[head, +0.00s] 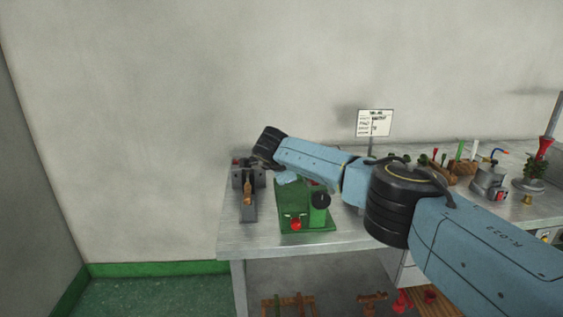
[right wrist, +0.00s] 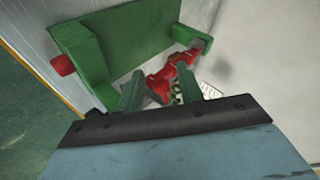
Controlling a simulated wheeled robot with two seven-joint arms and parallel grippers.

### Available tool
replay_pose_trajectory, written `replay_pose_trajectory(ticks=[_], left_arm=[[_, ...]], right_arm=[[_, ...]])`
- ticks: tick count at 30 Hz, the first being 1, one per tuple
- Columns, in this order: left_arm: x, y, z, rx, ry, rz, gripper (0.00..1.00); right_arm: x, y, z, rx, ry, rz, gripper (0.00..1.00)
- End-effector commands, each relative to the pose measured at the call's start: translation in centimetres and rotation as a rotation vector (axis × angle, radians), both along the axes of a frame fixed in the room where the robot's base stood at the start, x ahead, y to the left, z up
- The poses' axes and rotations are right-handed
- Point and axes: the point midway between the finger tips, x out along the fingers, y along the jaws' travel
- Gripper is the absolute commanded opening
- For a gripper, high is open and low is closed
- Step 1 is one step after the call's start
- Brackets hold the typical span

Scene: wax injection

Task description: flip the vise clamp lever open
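The green vise (head: 305,212) stands on the metal table, with a red knob (head: 296,224) at its front. In the right wrist view its green body (right wrist: 120,85) fills the upper left, and the red knob (right wrist: 62,65) sticks out at the left. A red clamp lever (right wrist: 160,82) lies at the vise's right end. My right gripper (right wrist: 160,88) has its two fingers apart, with the red lever showing between and beyond them. I cannot tell whether they touch it. My left gripper is out of view.
A dark grey device with a brown handle (head: 247,192) stands left of the vise. A sign (head: 375,123) stands behind my right arm. A grey machine (head: 490,182) and a red-topped stand (head: 535,165) are at the right.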

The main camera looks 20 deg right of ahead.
Motion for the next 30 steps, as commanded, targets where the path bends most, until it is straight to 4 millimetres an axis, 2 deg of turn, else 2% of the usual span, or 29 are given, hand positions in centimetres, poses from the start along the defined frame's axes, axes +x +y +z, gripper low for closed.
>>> replay_pose_trajectory(ticks=[8, 24, 30], left_arm=[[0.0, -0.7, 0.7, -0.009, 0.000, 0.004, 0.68], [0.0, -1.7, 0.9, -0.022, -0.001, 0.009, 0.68], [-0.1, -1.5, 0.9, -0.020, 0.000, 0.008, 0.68]], right_arm=[[-1.9, 1.1, 2.2, -0.001, -0.003, 0.003, 0.37], [-7.4, 4.3, 7.6, -0.001, -0.001, 0.001, 0.37], [-8.1, 4.7, 8.3, -0.002, -0.001, -0.001, 0.37]])
